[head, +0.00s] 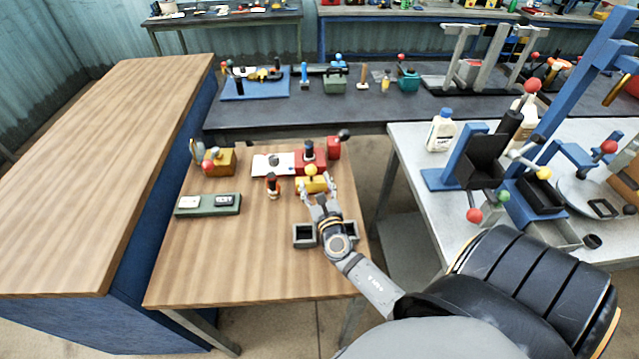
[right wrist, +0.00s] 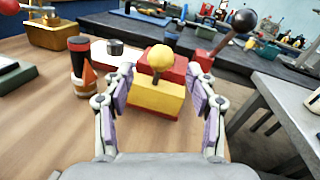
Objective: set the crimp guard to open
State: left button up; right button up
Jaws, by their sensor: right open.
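A yellow box (head: 312,185) with a short lever and yellow knob (head: 311,170) stands on the wooden table. I take it to be the crimp guard, but no label is readable. In the right wrist view, the yellow box (right wrist: 152,98) is straight ahead, with its yellow knob (right wrist: 160,57) raised on a short stem. My right gripper (head: 317,190) is open at the near side of the box. In the wrist view, the open fingers (right wrist: 161,80) stand to the left and right of the box and stem, with nothing gripped. My left gripper is not in view.
Behind the box are a red box (head: 310,158) and a red block (head: 333,148) with a black-balled lever. An orange-and-black piece (head: 272,186) stands to the left. Small grey trays (head: 304,235) lie under my right wrist. The table's front left is clear.

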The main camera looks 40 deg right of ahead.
jog(key=v, duration=0.6)
dwell(0.3)
